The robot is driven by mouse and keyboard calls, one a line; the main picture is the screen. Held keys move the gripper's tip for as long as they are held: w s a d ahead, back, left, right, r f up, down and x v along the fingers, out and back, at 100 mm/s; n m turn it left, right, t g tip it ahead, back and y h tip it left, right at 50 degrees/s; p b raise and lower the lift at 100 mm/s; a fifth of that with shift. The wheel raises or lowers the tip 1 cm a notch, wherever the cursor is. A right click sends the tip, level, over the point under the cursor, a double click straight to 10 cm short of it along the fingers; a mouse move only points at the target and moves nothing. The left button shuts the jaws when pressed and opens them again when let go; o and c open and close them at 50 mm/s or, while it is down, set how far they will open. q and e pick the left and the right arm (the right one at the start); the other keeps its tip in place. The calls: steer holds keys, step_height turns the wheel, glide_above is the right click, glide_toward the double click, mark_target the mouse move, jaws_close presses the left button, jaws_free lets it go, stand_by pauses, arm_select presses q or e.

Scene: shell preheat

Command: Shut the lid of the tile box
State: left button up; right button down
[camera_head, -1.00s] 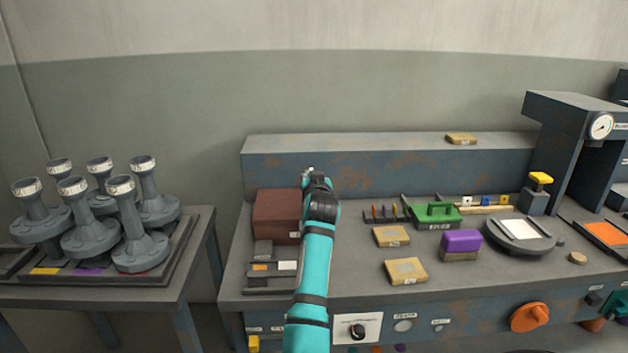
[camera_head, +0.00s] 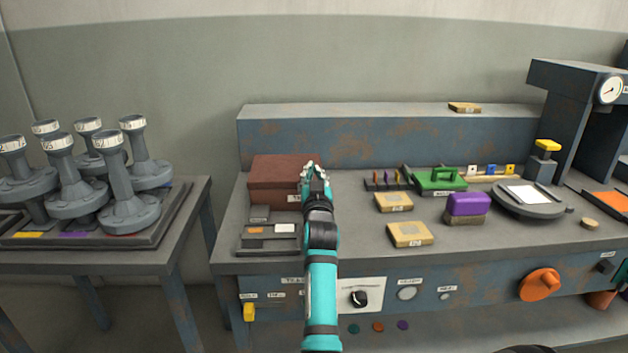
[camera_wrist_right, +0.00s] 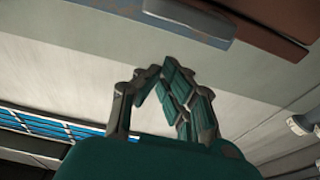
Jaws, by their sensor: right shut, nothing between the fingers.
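The tile box is the reddish-brown box (camera_head: 275,172) at the left end of the bench in the head view. Its brown lid appears to lie flat on top, though my gripper covers its right edge and I cannot tell whether it sits fully down. My right gripper (camera_head: 311,170) is at the box's right edge, fingers together and empty. I cannot tell whether it touches the box. In the right wrist view the shut fingers (camera_wrist_right: 155,72) show, with a brown surface (camera_wrist_right: 270,25), probably the box, at the upper right. My left gripper is out of view.
A tray of grey slabs (camera_head: 268,244) lies in front of the box. A raised ledge (camera_head: 380,137) runs behind. Grey flanged pieces (camera_head: 130,212) fill the left table.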

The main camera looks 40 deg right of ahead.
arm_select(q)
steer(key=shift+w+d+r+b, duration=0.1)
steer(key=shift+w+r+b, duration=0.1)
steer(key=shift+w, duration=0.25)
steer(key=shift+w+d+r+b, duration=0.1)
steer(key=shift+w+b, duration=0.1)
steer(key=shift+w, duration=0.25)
arm_select(e)
steer(key=shift+s+a+f, duration=0.1)
steer(key=shift+f, duration=0.2)
steer(key=v, duration=0.7)
steer(key=shift+s+f, duration=0.15)
steer(key=shift+f, duration=0.1)
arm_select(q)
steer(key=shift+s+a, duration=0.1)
arm_select(e)
steer(key=shift+a+f, duration=0.1)
steer(key=shift+a, duration=0.1)
